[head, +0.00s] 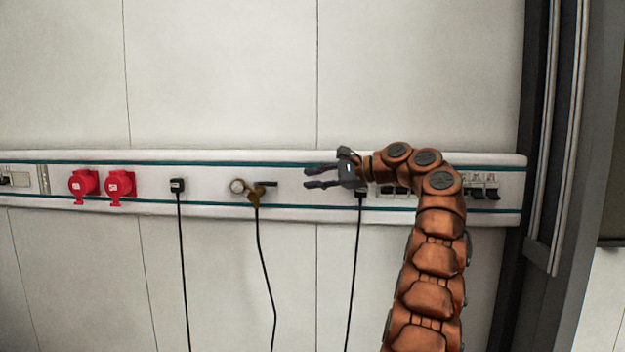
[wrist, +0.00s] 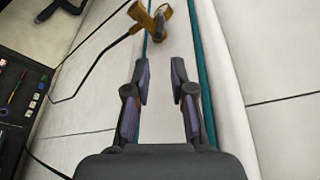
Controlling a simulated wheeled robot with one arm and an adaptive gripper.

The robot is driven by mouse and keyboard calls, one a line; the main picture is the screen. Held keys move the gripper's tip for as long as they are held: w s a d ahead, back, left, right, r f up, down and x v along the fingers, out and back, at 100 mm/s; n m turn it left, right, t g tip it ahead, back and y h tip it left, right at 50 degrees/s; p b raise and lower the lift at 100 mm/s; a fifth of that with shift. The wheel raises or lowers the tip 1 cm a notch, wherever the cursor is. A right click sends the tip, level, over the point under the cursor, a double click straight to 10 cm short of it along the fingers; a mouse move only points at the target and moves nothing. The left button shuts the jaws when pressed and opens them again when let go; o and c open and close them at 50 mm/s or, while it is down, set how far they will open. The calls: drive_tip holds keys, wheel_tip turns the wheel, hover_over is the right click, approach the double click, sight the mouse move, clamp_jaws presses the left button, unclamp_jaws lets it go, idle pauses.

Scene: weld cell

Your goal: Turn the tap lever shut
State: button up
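The brass tap (head: 257,194) sits on the white wall rail, left of my gripper in the head view. Its dark lever (head: 267,184) points to the right, roughly along the rail. In the wrist view the tap (wrist: 140,17) is at the top, ahead of my gripper (wrist: 160,72) and slightly left. The lever's exact shape is hard to make out there.
Two red sockets (head: 102,186) and a black plug (head: 177,185) with a cable are further left on the rail. Another black plug with a hanging cable is below my gripper. Several dark switches (head: 485,193) are at the right. The rail between tap and gripper is clear.

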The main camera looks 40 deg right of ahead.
sight(277, 184)
drive_tip(key=shift+o, duration=1.4)
drive_tip(key=shift+w+a+r+n+b, duration=0.1)
drive_tip(key=shift+w+a+n+b, duration=0.25)
drive_tip(key=shift+b, duration=0.35)
drive_tip(key=shift+w+a+f+n+t+h+b, duration=0.4)
drive_tip(key=shift+w+a+n+t+h+b, duration=0.35)
drive_tip(key=shift+w+b, duration=0.55)
drive_tip(key=shift+w+a+f+n+t+h+b, duration=0.35)
drive_tip(key=shift+w+a+n+t+b, duration=0.4)
drive_tip(key=shift+w+b, duration=0.6)
drive_tip(key=shift+w+a+f+n+t+h+b, duration=0.5)
drive_tip(key=shift+w+a+n+b, duration=0.45)
drive_tip(key=shift+w+b, duration=0.35)
drive_tip(key=shift+w+a+p, duration=0.1)
drive_tip(key=shift+w+p, duration=0.25)
drive_tip(key=shift+w, duration=0.55)
drive_tip(key=shift+c, duration=0.2)
